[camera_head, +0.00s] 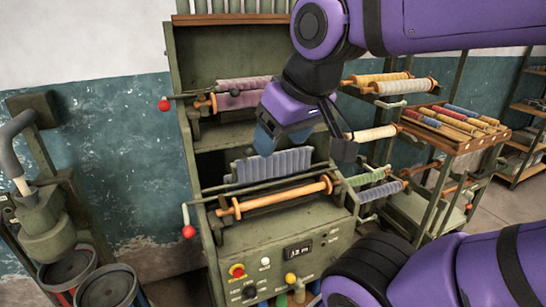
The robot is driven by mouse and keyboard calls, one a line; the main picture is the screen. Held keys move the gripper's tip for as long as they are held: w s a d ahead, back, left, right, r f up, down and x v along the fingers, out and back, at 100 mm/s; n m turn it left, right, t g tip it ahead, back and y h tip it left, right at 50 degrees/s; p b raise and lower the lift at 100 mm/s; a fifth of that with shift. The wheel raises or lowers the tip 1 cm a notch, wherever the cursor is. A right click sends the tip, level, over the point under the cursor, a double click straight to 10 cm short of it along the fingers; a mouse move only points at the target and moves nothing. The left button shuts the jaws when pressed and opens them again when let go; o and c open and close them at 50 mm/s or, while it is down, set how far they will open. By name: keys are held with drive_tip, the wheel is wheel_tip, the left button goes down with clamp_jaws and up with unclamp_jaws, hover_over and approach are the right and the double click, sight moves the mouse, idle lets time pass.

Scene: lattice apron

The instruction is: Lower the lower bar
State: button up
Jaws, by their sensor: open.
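The green machine (186,70) stands in the middle of the head view. A thin lower bar (208,191) runs across its lower opening, behind an orange roller (275,198). At its left end a short pale lever (185,213) hangs down to a red ball (188,231). A similar upper lever ends in a red ball (164,105) at the upper left. My gripper (303,148) is open, pointing down in front of the machine's middle. Its fingers are apart, above and in front of the grey ribbed piece (275,165). They partly hide the right part of the machine.
Below the rollers is a panel with a red button (237,271), a yellow knob (291,279) and a display (298,251). A cart (465,147) with coloured rolls stands on the right. Dark bins (108,288) and a grey-green device (42,225) stand on the left.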

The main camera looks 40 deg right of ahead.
drive_tip(key=shift+c, duration=0.3)
drive_tip(key=w+f+m+g+y, duration=0.1)
drive_tip(key=w+f+m+y, duration=0.4)
drive_tip(key=w+m, duration=0.25)
drive_tip(key=w+f+m+g+y, duration=0.1)
drive_tip(key=w+f+m+y, duration=0.45)
drive_tip(key=w+m, duration=0.2)
drive_tip(key=w+d+f+m+t+h, duration=0.1)
drive_tip(key=w+d+f+m+t, duration=0.45)
drive_tip(key=d+m, duration=0.4)
drive_tip(key=w+d+f+m+t+h, duration=0.1)
drive_tip(key=w+d+f+m+t, duration=0.55)
drive_tip(key=d, duration=0.45)
drive_tip(key=w+a+m, duration=0.1)
drive_tip(key=w+a, duration=0.4)
drive_tip(key=w, duration=0.2)
drive_tip(key=shift+w+a+r+t, duration=0.2)
drive_tip(key=shift+w+t, duration=0.2)
